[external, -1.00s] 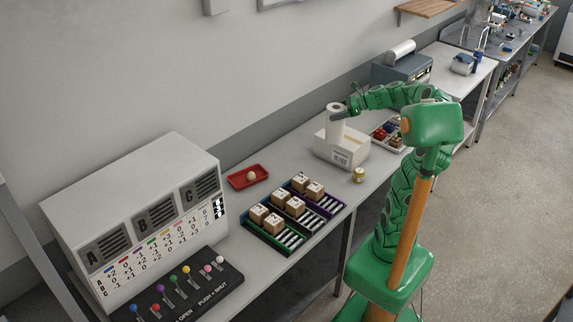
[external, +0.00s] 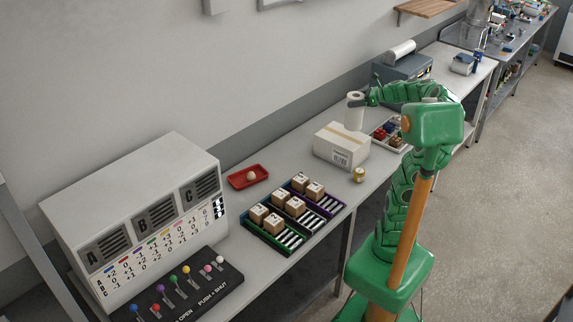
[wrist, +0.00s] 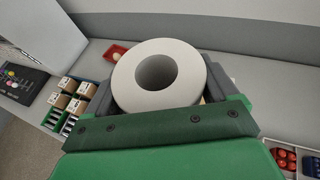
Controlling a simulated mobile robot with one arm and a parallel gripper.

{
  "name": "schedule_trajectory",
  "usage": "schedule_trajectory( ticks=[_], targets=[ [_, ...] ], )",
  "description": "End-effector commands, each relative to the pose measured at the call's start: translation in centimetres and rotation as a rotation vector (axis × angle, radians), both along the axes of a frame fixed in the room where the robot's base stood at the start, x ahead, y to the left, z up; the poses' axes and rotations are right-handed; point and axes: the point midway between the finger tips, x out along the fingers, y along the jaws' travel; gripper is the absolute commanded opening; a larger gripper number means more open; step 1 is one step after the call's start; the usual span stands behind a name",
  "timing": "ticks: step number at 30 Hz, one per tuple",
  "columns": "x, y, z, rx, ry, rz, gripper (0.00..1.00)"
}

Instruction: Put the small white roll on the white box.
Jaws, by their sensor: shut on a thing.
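The small white roll (external: 354,112) is upright in my gripper (external: 361,98), which is shut on it. In the wrist view the roll (wrist: 160,78) shows from its end, with its dark core hole, between the two grey fingers of my gripper (wrist: 160,100). The white box (external: 341,146) stands on the table with a tan tape strip along its top. In the external view the roll is behind and right of the box's top, and its lower end is near the box's back edge. I cannot tell the height gap.
A tray of red and dark balls (external: 388,133) is right of the box. A small yellow-topped jar (external: 359,175) stands in front. A red tray (external: 248,177) and racks with small cartons (external: 290,207) are to the left. A grey machine (external: 402,68) stands behind.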

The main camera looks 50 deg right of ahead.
Motion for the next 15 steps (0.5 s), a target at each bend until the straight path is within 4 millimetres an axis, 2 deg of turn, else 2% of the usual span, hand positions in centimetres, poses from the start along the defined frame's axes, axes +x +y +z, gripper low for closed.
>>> schedule_trajectory(
  ticks=[11, 15],
  targets=[
    [4.1, -2.6, -2.2, -0.001, 0.001, -0.001, 0.11],
    [5.4, -3.4, -3.7, 0.0, 0.001, -0.002, 0.11]
  ],
)
